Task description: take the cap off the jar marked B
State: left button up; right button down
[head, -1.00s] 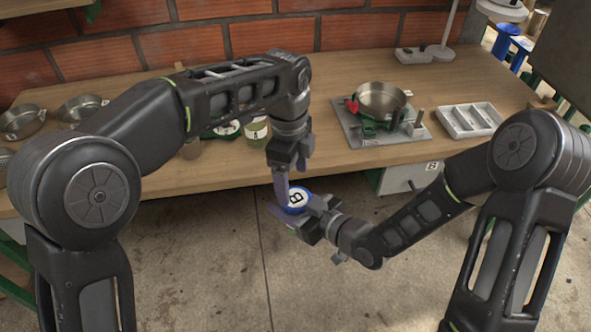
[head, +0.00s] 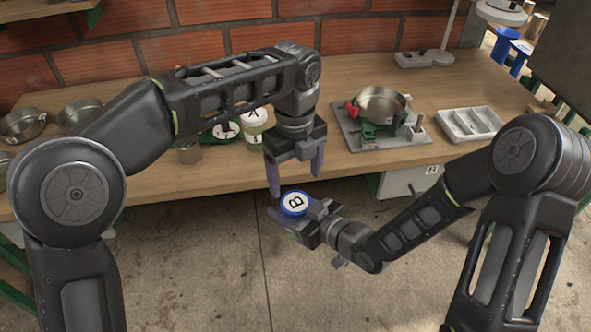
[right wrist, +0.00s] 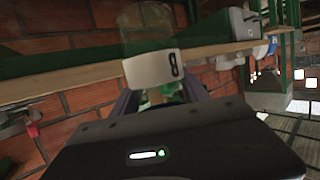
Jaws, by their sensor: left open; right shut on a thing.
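The jar marked B shows in the head view as a white cap with a blue rim and a black B (head: 295,203), seen from above. Its body is mostly hidden below the cap. My right gripper (head: 297,216) is shut on the jar in front of the bench edge. In the right wrist view the jar's white label (right wrist: 153,68) stands between the fingers, with something green behind it. My left gripper (head: 295,180) is open above the cap, fingers pointing down, one on each side. The left fingertip is close to the cap's rim; I cannot tell whether it touches.
On the wooden bench (head: 215,178) stand a jar marked A (head: 255,118), several metal pans at the left, a pan on a grey plate (head: 382,103) and a grey compartment tray (head: 470,122). Open floor lies below the jar.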

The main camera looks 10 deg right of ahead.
aim_at(296, 202)
pick_arm(q)
notch_tip(296, 202, down, 7)
jog(key=shift+r, duration=0.1)
jog(key=shift+c, duration=0.2)
jog(key=c, duration=1.4)
jog(key=n, duration=0.7)
jog(key=shift+c, duration=0.2)
jog(key=o, duration=1.5)
jog(key=shift+o, duration=0.2)
